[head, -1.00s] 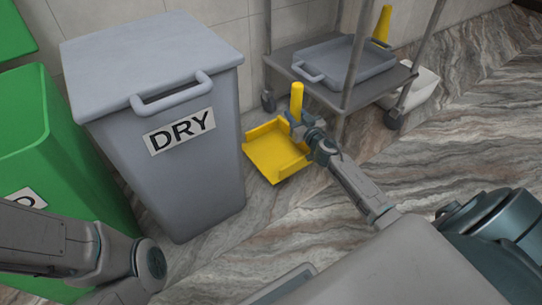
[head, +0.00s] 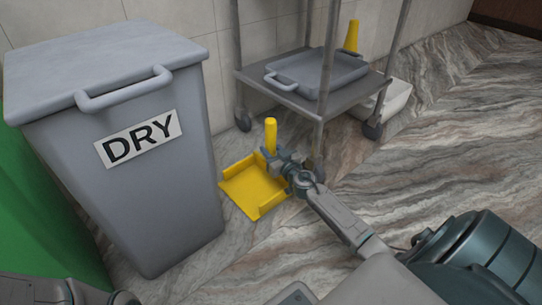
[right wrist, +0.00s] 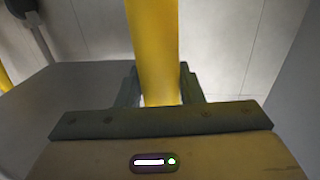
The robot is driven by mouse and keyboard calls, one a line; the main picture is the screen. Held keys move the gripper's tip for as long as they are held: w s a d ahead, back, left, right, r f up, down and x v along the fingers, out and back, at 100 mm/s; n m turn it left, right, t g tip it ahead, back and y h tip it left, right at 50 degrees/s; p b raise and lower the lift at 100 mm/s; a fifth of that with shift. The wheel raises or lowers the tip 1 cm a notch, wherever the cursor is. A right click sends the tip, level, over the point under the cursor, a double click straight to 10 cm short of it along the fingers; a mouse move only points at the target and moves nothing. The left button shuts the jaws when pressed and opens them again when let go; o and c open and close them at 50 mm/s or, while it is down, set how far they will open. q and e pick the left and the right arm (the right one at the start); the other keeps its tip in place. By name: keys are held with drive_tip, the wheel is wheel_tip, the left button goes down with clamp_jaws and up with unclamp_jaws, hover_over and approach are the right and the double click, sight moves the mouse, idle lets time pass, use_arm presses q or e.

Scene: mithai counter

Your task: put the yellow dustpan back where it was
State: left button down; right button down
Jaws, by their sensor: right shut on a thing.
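The yellow dustpan (head: 250,190) is between the grey DRY bin and the metal cart, its flat pan low and its handle (head: 270,134) upright. My right gripper (head: 275,160) is shut on the handle near its lower part. In the right wrist view the yellow handle (right wrist: 154,50) stands between the two dark fingers (right wrist: 158,98); the pan is hidden there. I cannot tell whether the pan touches the floor. My left gripper is out of view; only part of my left arm shows at the bottom left.
The cart (head: 290,98) carries a grey tray (head: 318,73). A yellow upright thing (head: 352,35) and a white box (head: 397,98) are beyond it. Marbled floor is open on the right.

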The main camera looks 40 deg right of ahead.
drive_tip(key=shift+r, duration=0.1)
drive_tip(key=shift+f, duration=0.2)
drive_tip(key=c, duration=1)
unclamp_jaws()
drive_tip(key=shift+r, duration=0.1)
drive_tip(key=shift+r, duration=0.15)
drive_tip(key=s, duration=0.3)
drive_tip(key=s+b, duration=0.1)
drive_tip(key=s, duration=0.3)
drive_tip(key=s+a+b, duration=0.1)
drive_tip(key=s, duration=0.2)
drive_tip(key=shift+s+f, duration=0.2)
drive_tip(key=shift+s, duration=0.2)
drive_tip(key=shift+s+r, duration=0.15)
drive_tip(key=shift+s, duration=0.45)
